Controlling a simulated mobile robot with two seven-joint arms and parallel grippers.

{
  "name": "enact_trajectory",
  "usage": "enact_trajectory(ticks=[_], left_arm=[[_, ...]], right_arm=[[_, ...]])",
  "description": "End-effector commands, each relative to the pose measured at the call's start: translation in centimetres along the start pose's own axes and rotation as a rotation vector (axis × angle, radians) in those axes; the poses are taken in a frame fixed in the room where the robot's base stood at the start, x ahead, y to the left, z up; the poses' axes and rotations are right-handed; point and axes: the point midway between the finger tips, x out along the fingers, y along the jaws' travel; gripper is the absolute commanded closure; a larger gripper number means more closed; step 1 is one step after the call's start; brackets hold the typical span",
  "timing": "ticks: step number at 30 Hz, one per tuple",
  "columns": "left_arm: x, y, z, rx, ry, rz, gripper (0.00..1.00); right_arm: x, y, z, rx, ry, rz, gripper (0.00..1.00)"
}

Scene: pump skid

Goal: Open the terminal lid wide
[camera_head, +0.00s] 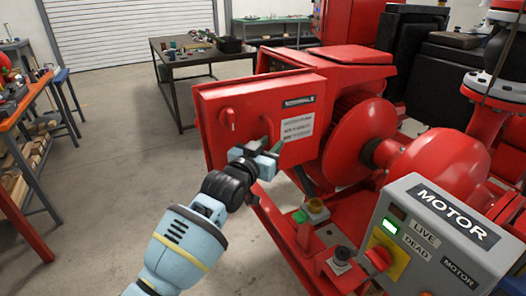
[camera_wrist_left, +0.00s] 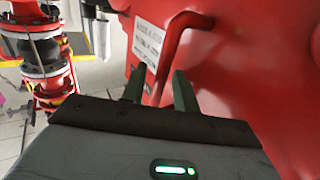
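The red terminal lid (camera_head: 250,97) is a flat panel with a dark nameplate, a white label and a red knob (camera_head: 227,119) on its left. I cannot tell from here whether a gap stands behind it. A bent red handle (camera_wrist_left: 166,62) rises from its face. My left gripper (camera_head: 272,152) is at the lid's lower middle. In the left wrist view its two dark green fingers (camera_wrist_left: 158,88) stand apart, one on each side of the handle, with space visible beside the bar. The handle is partly hidden by my gripper in the head view. My right gripper is not in view.
A grey motor box (camera_head: 445,235) with a lit green LIVE lamp and a red switch stands at front right. Small push buttons (camera_head: 316,208) sit on the red skid below the lid. A workbench (camera_head: 200,62) stands behind. The floor left of the lid is clear.

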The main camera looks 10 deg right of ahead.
Motion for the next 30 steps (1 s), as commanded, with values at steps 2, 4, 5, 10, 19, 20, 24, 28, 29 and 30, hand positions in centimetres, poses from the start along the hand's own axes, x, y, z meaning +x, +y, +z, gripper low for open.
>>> enact_trajectory(ticks=[2,4,5,10,19,20,24,28,29,30], left_arm=[[-0.7,0.0,-0.1,0.000,0.001,-0.001,0.70],[-1.5,-0.1,-0.1,0.001,0.001,-0.001,0.70],[-1.9,-0.1,-0.1,0.001,0.001,-0.001,0.70],[-4.1,-0.1,-0.2,0.001,0.003,-0.001,0.70],[-6.9,-0.1,0.0,0.001,0.000,-0.001,0.70],[-7.0,-0.1,-0.1,0.001,0.001,-0.001,0.70],[-7.3,0.0,-0.1,0.001,0.001,-0.001,0.70],[-7.4,0.0,0.0,0.001,0.000,-0.001,0.70],[-7.4,0.0,0.0,0.001,0.000,-0.001,0.70],[-7.4,0.0,0.0,0.001,0.000,-0.001,0.70]], right_arm=[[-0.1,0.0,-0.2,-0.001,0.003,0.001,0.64],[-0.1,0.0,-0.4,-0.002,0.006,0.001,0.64],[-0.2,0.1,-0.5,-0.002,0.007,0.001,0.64],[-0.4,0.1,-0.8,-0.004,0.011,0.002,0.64],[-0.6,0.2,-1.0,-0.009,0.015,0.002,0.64],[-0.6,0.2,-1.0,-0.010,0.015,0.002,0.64],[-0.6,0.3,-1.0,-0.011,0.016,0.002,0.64],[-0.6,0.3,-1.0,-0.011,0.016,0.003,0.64],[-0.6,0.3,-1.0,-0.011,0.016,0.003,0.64],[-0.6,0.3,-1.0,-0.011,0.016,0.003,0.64]])
